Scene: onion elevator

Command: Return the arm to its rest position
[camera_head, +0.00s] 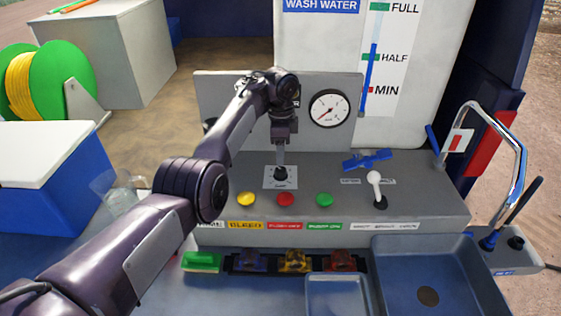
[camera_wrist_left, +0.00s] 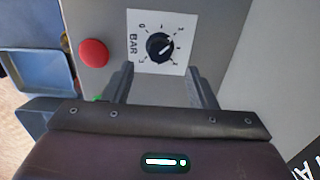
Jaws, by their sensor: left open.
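My left arm (camera_head: 195,190) reaches in from the lower left over the grey control panel (camera_head: 420,205). My left gripper (camera_head: 281,158) hangs just above the black BAR knob (camera_head: 281,174), pointing down. In the left wrist view the gripper (camera_wrist_left: 160,78) has its two fingers spread apart, with nothing between them. The knob (camera_wrist_left: 160,47) stands on its white dial plate beyond the fingertips and looks free of them. The upper part of the panel's back face is partly hidden by the wrist. My right gripper is not in view.
Yellow (camera_head: 246,199), red (camera_head: 285,199) and green (camera_head: 324,200) buttons sit in front of the knob. A white-tipped lever (camera_head: 375,185), blue valve handle (camera_head: 367,159) and round gauge (camera_head: 329,108) are to the right. A sink (camera_head: 465,265) and curved tap (camera_head: 515,150) stand farther right.

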